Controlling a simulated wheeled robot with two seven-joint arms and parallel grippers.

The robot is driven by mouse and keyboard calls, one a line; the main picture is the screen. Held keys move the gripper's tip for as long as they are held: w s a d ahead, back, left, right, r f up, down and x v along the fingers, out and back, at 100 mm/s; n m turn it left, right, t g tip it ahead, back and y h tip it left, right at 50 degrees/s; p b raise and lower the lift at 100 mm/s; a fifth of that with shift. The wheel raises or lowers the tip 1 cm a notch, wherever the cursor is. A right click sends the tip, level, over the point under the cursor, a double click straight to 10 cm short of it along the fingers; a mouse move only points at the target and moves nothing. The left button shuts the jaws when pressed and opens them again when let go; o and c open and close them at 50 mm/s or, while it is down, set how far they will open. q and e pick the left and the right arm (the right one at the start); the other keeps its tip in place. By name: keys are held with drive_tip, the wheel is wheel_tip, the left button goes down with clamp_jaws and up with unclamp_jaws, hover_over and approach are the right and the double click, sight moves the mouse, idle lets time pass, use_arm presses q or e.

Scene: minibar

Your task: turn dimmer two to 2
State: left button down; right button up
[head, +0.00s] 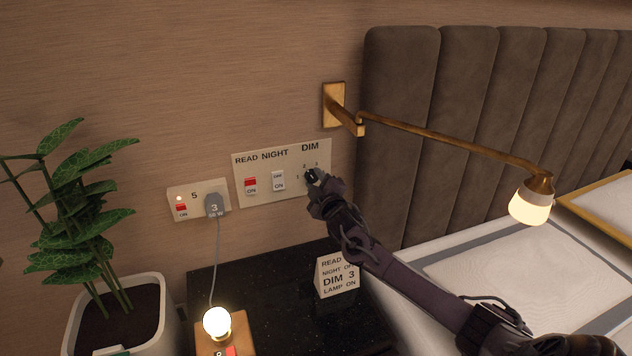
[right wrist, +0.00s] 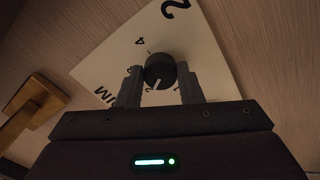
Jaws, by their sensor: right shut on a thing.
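The black dimmer knob (right wrist: 158,68) sits on a pale wall panel (head: 240,191) marked READ, NIGHT and DIM. My right gripper (head: 313,177) is at the knob under the word DIM. In the right wrist view, the two fingers of my right gripper (right wrist: 159,82) are on either side of the knob and shut on it. The knob's white pointer line runs toward the bottom of that view. The scale numbers near the pointer are partly hidden, so I cannot tell its exact setting. My left gripper is not in view.
A socket plate (head: 184,212) with a grey plug (head: 214,204) and cord is left of the panel. A brass wall lamp (head: 440,137) reaches right above my arm. A plant (head: 75,220) is at left.

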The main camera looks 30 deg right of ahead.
idle(0.3)
drive_tip(key=o, duration=1)
drive_tip(key=shift+c, duration=0.2)
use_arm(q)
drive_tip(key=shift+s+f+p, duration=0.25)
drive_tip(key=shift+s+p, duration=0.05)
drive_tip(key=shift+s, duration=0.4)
use_arm(e)
drive_tip(key=v, duration=0.7)
drive_tip(key=shift+s, duration=0.4)
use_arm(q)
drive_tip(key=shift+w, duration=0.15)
use_arm(e)
drive_tip(key=shift+a, duration=0.1)
drive_tip(key=shift+f, duration=0.1)
